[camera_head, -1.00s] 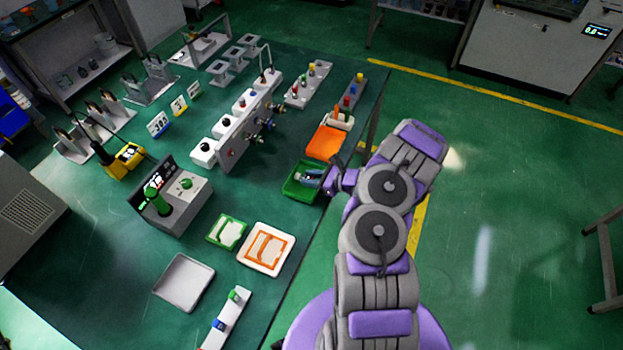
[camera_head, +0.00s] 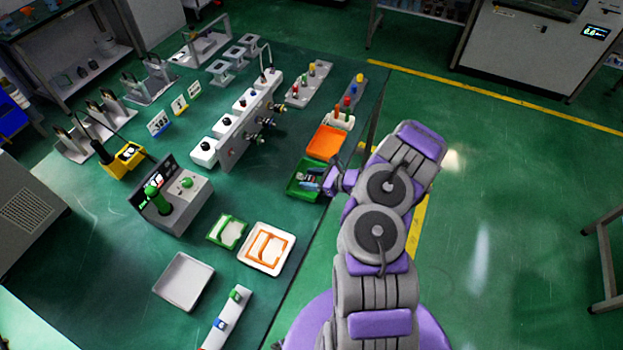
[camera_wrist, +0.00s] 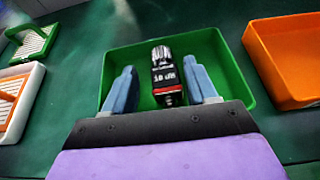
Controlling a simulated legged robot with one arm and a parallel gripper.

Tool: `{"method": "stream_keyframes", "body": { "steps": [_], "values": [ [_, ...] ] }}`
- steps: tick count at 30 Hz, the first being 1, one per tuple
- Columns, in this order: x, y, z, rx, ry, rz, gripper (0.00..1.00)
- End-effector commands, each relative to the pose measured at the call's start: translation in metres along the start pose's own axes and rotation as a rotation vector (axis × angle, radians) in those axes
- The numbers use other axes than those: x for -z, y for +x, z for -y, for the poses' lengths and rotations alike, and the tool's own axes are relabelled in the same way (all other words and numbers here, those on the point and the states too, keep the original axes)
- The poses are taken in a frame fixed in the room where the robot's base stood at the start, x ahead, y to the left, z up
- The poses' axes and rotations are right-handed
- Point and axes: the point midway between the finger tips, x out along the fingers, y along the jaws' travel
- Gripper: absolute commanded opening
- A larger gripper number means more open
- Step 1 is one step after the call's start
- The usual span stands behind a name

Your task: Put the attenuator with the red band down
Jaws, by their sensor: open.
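The attenuator with the red band (camera_wrist: 166,76) is a dark cylinder with a metal connector and a "10 dB" label. In the wrist view it lies inside the green tray (camera_wrist: 236,72), its red band toward me. My gripper (camera_wrist: 160,72) is open, with one blue finger on each side of the attenuator and a visible gap to both. In the head view my gripper (camera_head: 318,181) is over the green tray (camera_head: 293,190), and the attenuator there is too small to make out clearly.
An orange tray (camera_head: 325,142) stands just beyond the green one. A white tray with an orange insert (camera_head: 268,248) and a green-framed tray (camera_head: 227,231) lie nearer. A grey panel with connectors (camera_head: 240,135) stands to the left. Bare table lies left of the green tray.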

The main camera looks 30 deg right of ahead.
Motion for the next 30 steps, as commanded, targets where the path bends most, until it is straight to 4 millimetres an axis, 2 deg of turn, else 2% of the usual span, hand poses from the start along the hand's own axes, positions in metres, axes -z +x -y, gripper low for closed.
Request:
{"method": "stream_keyframes", "body": {
  "steps": [3,5,15,21,26,29,30],
  "values": [
    [-0.009,-0.005,0.001,0.002,0.001,0.001,0.57],
    [-0.007,-0.015,0.002,0.005,0.002,0.001,0.57],
    [-0.008,-0.086,0.003,0.007,0.000,0.001,0.57],
    [-0.007,-0.113,0.002,0.003,0.000,0.000,0.57],
    [-0.010,-0.120,0.000,-0.005,-0.008,0.002,0.57],
    [-0.032,-0.114,-0.007,-0.046,-0.057,0.013,0.57],
    [-0.047,-0.109,-0.012,-0.074,-0.092,0.020,0.57]
  ]
}}
